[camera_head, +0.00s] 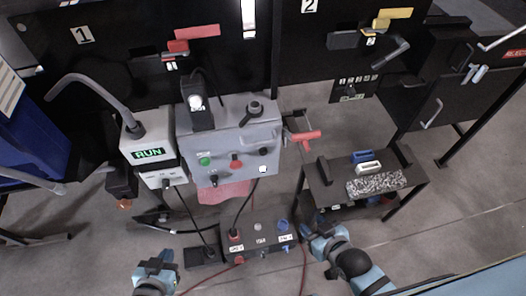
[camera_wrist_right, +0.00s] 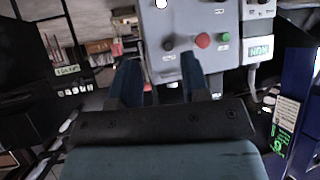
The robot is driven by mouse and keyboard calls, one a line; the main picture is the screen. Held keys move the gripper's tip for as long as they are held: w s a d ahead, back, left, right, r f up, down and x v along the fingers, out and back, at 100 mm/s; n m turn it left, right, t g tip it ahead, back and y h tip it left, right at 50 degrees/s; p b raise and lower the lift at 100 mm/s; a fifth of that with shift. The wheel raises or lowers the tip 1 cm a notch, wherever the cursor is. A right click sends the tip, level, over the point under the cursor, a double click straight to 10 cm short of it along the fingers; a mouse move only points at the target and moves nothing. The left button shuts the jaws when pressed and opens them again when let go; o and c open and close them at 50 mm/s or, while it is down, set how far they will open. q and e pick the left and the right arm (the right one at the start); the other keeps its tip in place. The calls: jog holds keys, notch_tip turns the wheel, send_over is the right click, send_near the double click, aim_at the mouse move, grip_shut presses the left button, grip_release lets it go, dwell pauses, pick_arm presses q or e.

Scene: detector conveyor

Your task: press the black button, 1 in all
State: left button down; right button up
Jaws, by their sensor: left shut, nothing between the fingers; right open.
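The black button (camera_head: 263,151) is on the right part of the grey control box's sloped face, beside a red button (camera_head: 236,161) and a green button (camera_head: 204,160). In the right wrist view the black button (camera_wrist_right: 168,45) shows ahead, between the directions of the two fingers. My right gripper (camera_head: 318,236) is open and empty, below and to the right of the box in the head view and apart from the button. Its fingers (camera_wrist_right: 160,76) also show in the right wrist view. My left gripper (camera_head: 154,265) is shut and empty at the bottom left, away from the box.
A box with a lit RUN sign (camera_head: 149,153) stands left of the control box (camera_head: 227,112). A low red-and-black box (camera_head: 258,241) with cables lies between my grippers. A black table (camera_head: 398,190) with small items stands to the right. A red handle (camera_head: 305,136) juts out beside the control box.

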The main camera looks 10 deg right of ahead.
jog(key=shift+s, duration=0.25)
jog(key=c, duration=0.4)
jog(key=shift+f, duration=0.1)
grip_shut()
jog(key=shift+w, duration=0.15)
dwell(0.8)
